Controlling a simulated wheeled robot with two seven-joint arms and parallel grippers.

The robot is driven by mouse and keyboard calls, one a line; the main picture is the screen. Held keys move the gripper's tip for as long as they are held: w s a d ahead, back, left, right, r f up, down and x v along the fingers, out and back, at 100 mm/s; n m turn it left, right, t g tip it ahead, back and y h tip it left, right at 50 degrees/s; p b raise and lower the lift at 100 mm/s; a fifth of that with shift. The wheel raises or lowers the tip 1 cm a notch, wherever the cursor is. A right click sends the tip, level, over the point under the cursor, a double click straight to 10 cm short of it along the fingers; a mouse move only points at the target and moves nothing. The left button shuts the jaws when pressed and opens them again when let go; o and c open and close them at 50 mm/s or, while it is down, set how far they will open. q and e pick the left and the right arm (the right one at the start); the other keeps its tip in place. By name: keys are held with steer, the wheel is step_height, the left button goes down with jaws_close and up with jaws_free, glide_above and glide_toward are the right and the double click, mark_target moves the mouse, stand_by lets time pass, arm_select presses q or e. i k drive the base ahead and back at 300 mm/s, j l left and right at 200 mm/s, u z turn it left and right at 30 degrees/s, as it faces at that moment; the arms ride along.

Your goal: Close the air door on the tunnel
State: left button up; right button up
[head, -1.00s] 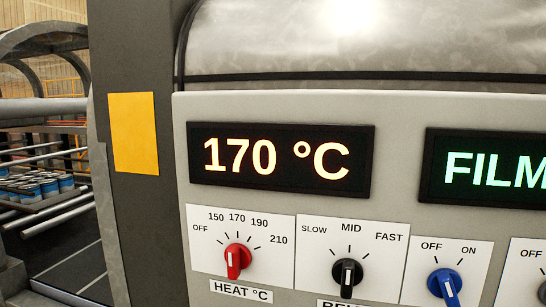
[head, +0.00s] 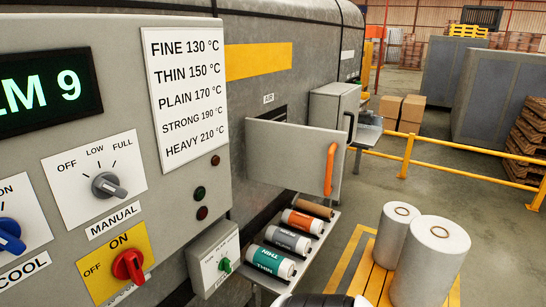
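The air door (head: 290,158) is a grey flat panel on the side of the tunnel (head: 305,35), below a small AIR label (head: 268,99). It stands open, swung out from the tunnel wall. An upright orange handle (head: 330,168) is near its outer edge. A dark opening (head: 275,114) shows partly above the door; the panel hides the rest. Neither of my grippers is in view.
The control panel (head: 222,190) fills the left. Below the door, a shelf (head: 318,237) holds several film rolls. White rolls (head: 428,262) stand on a yellow slatted platform at lower right. A yellow rail (head: 470,170) crosses beyond; grey floor lies between.

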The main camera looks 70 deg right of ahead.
mark_target(302, 159)
steer(key=k+l+z, duration=0.25)
steer(key=z, duration=0.25)
steer(key=k+l+z, duration=0.15)
steer(key=l+z, duration=0.3)
steer(key=z, duration=1.05)
